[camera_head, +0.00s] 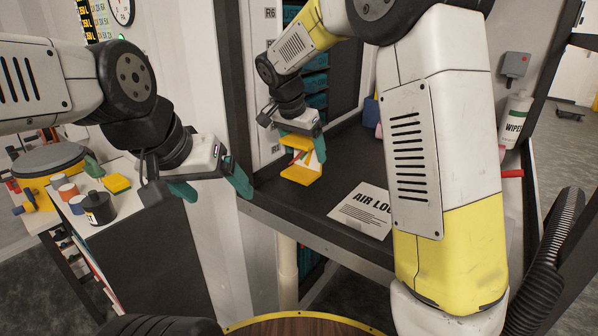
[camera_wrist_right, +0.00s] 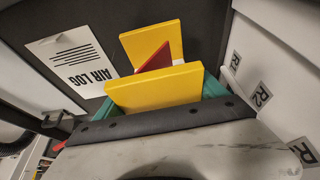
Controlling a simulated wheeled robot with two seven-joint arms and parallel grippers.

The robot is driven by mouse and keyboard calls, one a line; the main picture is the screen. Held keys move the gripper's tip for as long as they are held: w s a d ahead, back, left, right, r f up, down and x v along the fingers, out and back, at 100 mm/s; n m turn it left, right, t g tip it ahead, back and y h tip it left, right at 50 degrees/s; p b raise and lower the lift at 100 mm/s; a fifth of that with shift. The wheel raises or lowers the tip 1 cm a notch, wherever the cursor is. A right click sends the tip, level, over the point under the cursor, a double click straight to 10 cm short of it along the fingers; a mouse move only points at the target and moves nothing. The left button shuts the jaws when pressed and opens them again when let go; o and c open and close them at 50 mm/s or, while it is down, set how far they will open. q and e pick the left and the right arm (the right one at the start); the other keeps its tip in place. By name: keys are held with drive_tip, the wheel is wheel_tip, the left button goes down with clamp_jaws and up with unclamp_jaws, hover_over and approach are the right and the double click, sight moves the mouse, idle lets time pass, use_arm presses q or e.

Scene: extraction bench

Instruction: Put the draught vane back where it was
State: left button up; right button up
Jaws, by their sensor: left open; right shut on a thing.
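The draught vane appears to be the yellow piece (camera_head: 301,175) with two yellow plates and a red part between them. My right gripper (camera_head: 303,143) is shut on it and holds it at the bench's left end. In the right wrist view the near yellow plate (camera_wrist_right: 155,89) sits between the teal fingers and hides part of the red piece (camera_wrist_right: 154,60). The far yellow plate (camera_wrist_right: 153,42) lies beyond. Whether the vane touches the bench I cannot tell. My left gripper (camera_head: 211,184) is open and empty, left of the bench.
A dark bench (camera_head: 300,195) carries an AIR LOG sheet (camera_head: 362,209) right of the vane. A white wall with R labels (camera_wrist_right: 262,95) stands close beside the right gripper. A wipes bottle (camera_head: 516,119) is at the right. A side table (camera_head: 125,205) holds jars and a yellow sponge.

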drive_tip(key=shift+f, duration=2.7)
drive_tip(key=shift+f, duration=0.15)
drive_tip(key=o, duration=1.5)
drive_tip(key=shift+c, duration=0.2)
